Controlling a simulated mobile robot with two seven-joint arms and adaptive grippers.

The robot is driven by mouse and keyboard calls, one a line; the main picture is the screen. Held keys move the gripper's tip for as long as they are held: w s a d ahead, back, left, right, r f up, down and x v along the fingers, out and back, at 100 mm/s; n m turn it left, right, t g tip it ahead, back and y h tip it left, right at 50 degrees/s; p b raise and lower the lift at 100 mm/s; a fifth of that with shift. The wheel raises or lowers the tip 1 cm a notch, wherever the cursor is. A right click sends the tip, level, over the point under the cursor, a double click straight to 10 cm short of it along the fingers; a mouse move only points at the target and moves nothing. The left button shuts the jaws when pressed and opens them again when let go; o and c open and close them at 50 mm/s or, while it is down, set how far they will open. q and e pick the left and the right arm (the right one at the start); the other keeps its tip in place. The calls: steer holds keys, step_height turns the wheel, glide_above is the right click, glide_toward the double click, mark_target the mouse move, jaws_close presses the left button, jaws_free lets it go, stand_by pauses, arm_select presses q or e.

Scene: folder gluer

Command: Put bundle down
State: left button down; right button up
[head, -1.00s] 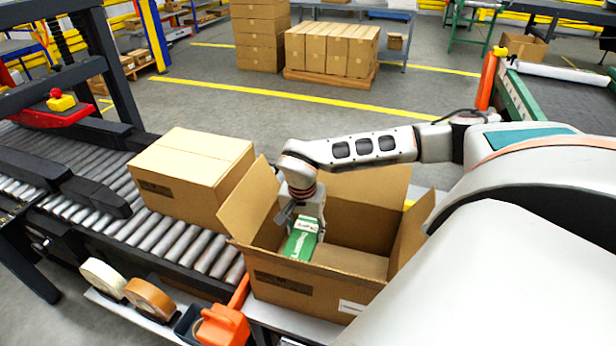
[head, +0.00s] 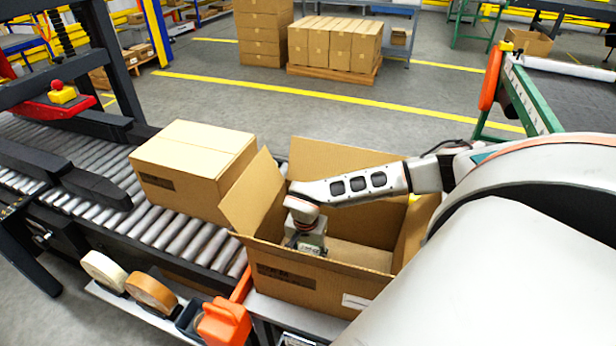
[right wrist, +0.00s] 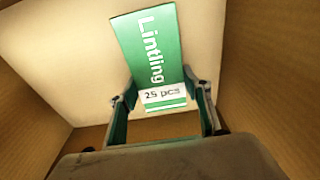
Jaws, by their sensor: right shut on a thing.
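There only a small part of the bundle's top shows; the box's front wall hides the rest. I cannot tell whether the bundle touches the box floor. My left gripper is not in view.
A closed carton (head: 192,165) sits on the roller conveyor (head: 165,232) just left of the open box. The box's raised flaps (head: 252,192) stand close around my right arm. Tape rolls (head: 150,292) and an orange tool (head: 224,322) are at the front.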

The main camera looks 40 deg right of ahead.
steer(key=o, duration=1.2)
steer(key=shift+f, duration=0.1)
steer(key=shift+r, duration=0.6)
steer(key=r, duration=0.3)
steer(key=r+p, duration=0.1)
steer(key=r, duration=0.3)
steer(key=a+r, duration=0.1)
steer(key=r, duration=0.3)
steer(key=shift+s+a, duration=0.1)
steer(key=shift+s, duration=0.3)
